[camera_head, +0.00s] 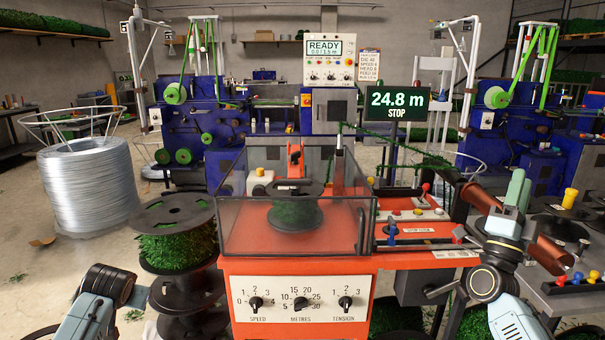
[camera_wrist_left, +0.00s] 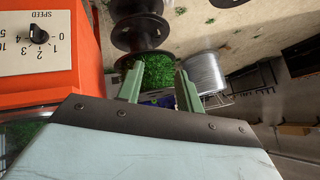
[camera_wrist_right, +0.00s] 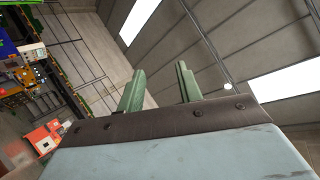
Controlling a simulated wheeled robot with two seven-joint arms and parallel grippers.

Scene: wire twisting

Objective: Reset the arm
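My right arm stands at the right of the head view, its light teal wrist raised beside a copper-coloured roll (camera_head: 547,254). My right gripper (camera_wrist_right: 160,72) is open in its wrist view, with only ceiling and distant machinery behind its green fingers. My left arm (camera_head: 100,295) is at the lower left of the head view, where its fingers cannot be made out. My left gripper (camera_wrist_left: 158,78) is open in its wrist view, with nothing held. A green-wound spool (camera_wrist_left: 158,72) shows beyond its fingers, apparently apart from them.
The orange machine (camera_head: 300,268) stands front centre, its clear cover (camera_head: 290,232) over a green-wound spool (camera_head: 294,214). Stacked spools (camera_head: 174,218) stand left of it. A wire coil (camera_head: 88,185) is farther left. A display (camera_head: 397,101) reads 24.8 m STOP. Floor is open at left.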

